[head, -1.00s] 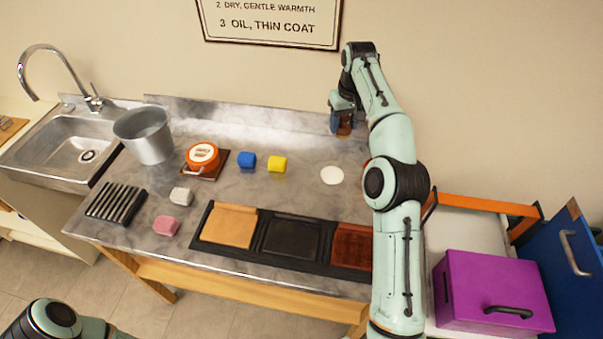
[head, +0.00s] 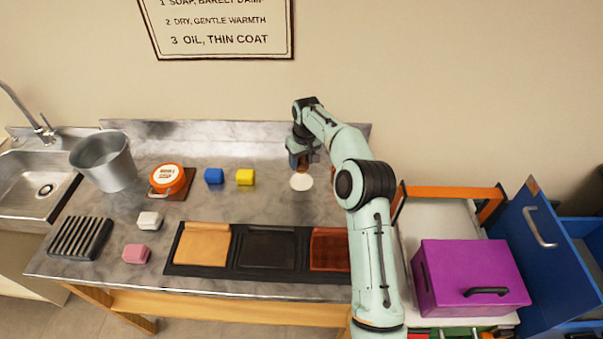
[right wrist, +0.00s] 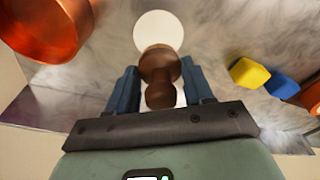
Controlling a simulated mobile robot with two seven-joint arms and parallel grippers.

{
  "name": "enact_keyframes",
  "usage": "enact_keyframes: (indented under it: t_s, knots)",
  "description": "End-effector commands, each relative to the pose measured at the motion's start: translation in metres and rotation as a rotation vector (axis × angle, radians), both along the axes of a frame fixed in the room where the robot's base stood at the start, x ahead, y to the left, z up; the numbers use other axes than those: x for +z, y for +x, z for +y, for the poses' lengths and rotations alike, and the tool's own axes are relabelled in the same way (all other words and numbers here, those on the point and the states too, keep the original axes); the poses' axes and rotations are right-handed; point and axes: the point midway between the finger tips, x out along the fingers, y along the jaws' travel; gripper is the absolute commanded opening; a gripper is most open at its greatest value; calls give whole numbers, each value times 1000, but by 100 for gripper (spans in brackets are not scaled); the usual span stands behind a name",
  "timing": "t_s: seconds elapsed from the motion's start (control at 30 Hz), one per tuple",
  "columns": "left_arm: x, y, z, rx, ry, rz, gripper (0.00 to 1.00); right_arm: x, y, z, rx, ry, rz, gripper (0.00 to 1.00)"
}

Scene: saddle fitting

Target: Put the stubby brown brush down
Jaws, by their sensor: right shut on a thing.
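The stubby brown brush (right wrist: 160,68) is between the blue fingers of my right gripper (right wrist: 160,88) in the right wrist view. In the head view my right gripper (head: 301,160) is over the back right of the counter, and a little of the brush (head: 303,167) shows under it. A round white disc (head: 301,182) lies on the counter just in front of the brush; it also shows in the right wrist view (right wrist: 158,28), partly covered by the brush. I cannot tell whether the brush touches the counter. My left gripper is out of view.
Blue (head: 214,176) and yellow (head: 245,177) blocks lie left of the disc. A black tray with leather pieces (head: 268,268) runs along the front. A copper-coloured vessel (right wrist: 45,25) is close by in the wrist view. A purple box (head: 470,277) stands right.

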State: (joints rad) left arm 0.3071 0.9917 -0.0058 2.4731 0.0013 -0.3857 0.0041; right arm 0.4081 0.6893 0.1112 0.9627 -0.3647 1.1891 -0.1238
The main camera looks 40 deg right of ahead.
Motion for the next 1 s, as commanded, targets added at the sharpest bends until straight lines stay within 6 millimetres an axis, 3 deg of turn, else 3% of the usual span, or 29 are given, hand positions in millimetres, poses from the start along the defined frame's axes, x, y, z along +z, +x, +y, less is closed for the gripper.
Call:
enact_keyframes:
  t_s: [0.17, 0.47, 0.87, 0.9, 0.97, 1.0]
  knots:
    - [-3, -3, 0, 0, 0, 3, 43, -12, 0, 0, 0, 0, 1, 27]
    - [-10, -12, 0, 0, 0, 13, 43, -59, 0, 0, 0, 0, 1, 27]
    - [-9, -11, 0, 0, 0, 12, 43, -63, 1, 0, 0, 0, -1, 27]
    - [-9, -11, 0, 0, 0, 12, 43, -62, 1, 0, 0, 0, -2, 61]
    - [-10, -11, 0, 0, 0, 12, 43, -62, 1, 0, 0, 0, -1, 77]
    - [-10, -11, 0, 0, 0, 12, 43, -62, 0, 0, 0, 0, -1, 77]
